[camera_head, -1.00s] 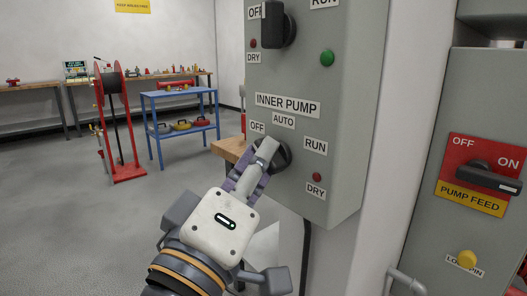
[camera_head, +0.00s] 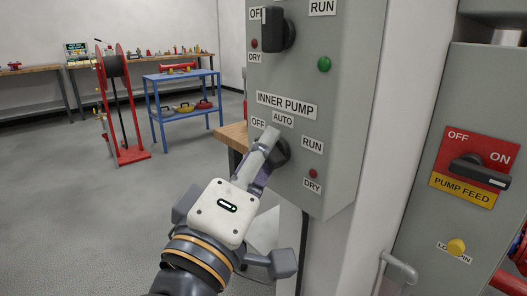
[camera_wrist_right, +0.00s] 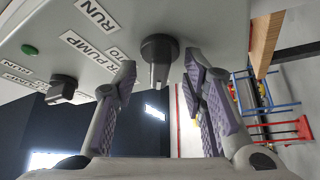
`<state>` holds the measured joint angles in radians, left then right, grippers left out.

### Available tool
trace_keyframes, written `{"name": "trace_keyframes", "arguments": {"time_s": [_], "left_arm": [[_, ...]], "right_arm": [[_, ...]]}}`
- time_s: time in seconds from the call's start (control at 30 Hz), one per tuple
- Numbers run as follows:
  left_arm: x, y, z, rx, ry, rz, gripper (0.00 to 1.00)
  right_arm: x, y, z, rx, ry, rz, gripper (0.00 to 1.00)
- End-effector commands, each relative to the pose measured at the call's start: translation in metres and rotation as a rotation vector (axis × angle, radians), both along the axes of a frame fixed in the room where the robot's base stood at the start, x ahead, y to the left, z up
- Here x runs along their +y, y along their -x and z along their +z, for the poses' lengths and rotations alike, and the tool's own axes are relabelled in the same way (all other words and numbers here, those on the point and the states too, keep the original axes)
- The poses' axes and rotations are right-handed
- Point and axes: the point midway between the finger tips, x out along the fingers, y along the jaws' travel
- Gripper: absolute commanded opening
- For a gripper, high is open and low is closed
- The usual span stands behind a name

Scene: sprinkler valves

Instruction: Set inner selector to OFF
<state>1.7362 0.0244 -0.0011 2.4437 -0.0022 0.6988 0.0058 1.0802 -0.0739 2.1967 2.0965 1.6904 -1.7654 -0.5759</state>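The inner selector (camera_head: 281,153) is a black round knob under the INNER PUMP label (camera_head: 286,104) on a grey panel. OFF stands at its left, AUTO above, RUN at its right. My right gripper (camera_head: 265,153) is at the knob and hides much of it, so its setting cannot be read in the head view. In the right wrist view the knob's handle (camera_wrist_right: 160,74) lies between the two spread purple-padded fingers of the right gripper (camera_wrist_right: 160,82). Gaps show on both sides of the handle. My left gripper is out of view.
Another black selector (camera_head: 277,30) sits above on the same panel, with a green lamp (camera_head: 324,65). A PUMP FEED switch (camera_head: 480,172) and a yellow LOCK PIN knob (camera_head: 456,246) are on the right cabinet. A wooden bench (camera_head: 232,136) is behind the panel.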

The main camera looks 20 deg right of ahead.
Motion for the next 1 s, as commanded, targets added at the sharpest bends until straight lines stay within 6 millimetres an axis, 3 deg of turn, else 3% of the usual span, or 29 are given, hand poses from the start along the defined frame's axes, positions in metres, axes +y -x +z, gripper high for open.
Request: {"name": "trace_keyframes", "arguments": {"time_s": [0.6,1.0], "left_arm": [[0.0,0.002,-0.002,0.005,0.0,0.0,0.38],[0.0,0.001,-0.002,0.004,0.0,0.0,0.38]], "right_arm": [[0.038,0.043,-0.014,0.001,-0.001,-0.001,0.38],[0.039,0.044,-0.014,-0.001,-0.001,0.0,0.38]]}}
